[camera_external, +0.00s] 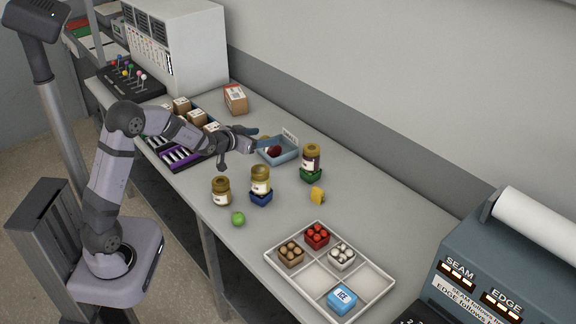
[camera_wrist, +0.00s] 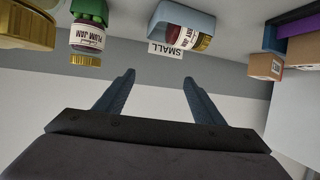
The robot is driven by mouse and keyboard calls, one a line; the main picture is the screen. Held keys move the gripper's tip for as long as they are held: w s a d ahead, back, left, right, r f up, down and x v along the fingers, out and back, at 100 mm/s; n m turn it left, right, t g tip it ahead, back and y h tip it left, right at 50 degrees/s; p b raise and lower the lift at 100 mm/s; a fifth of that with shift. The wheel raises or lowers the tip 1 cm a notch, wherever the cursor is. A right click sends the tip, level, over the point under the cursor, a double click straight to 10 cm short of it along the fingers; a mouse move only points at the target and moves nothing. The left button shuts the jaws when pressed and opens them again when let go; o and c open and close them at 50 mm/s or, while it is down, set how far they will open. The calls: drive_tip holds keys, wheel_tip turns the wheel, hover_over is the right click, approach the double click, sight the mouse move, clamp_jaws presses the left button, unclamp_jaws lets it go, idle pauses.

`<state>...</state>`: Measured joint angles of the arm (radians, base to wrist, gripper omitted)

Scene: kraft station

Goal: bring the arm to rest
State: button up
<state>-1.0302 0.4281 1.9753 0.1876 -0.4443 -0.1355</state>
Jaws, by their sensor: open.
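In the wrist view, which looks upside down, the bin (camera_wrist: 165,14) carries a label reading SMALL, and the jar (camera_wrist: 184,37) has a gold lid. The fingers appear clear of both.
A lime (camera_external: 238,219), a yellow piece (camera_external: 317,195) and a white divided tray (camera_external: 306,287) lie nearer. Cartons (camera_external: 181,105) stand behind my arm.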

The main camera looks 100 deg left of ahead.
drive_tip(key=w+d+r+m+t+h, duration=0.2)
drive_tip(key=w+d+m+h, duration=0.1)
drive_tip(key=w+d, duration=0.85)
drive_tip(key=s+d+f+m+g+h, duration=0.1)
drive_tip(key=s+d+f+h, duration=0.1)
drive_tip(key=d, duration=0.8)
drive_tip(key=s+d+f+m+g+h+p, duration=0.1)
drive_tip(key=s+d+f+m+g+h, duration=0.1)
drive_tip(key=d, duration=0.8)
drive_tip(key=s+d+f+m+g+h, duration=0.1)
drive_tip(key=s+d+f, duration=0.3)
drive_tip(key=d, duration=0.6)
drive_tip(key=shift+f+m+g+h+p, duration=0.3)
drive_tip(key=shift+f+g+h, duration=0.2)
drive_tip(key=shift+h, duration=0.1)
drive_tip(key=s+d+f+m+g, duration=0.1)
drive_tip(key=s+d+g, duration=0.1)
drive_tip(key=s+d, duration=0.3)
drive_tip(key=s+d+f+m+g+h, duration=0.1)
drive_tip(key=s+d, duration=0.4)
drive_tip(key=s, duration=0.5)
drive_tip(key=shift+d+f+m+g+h, duration=0.25)
drive_tip(key=shift+m+g, duration=0.35)
drive_tip(key=shift+g, duration=0.3)
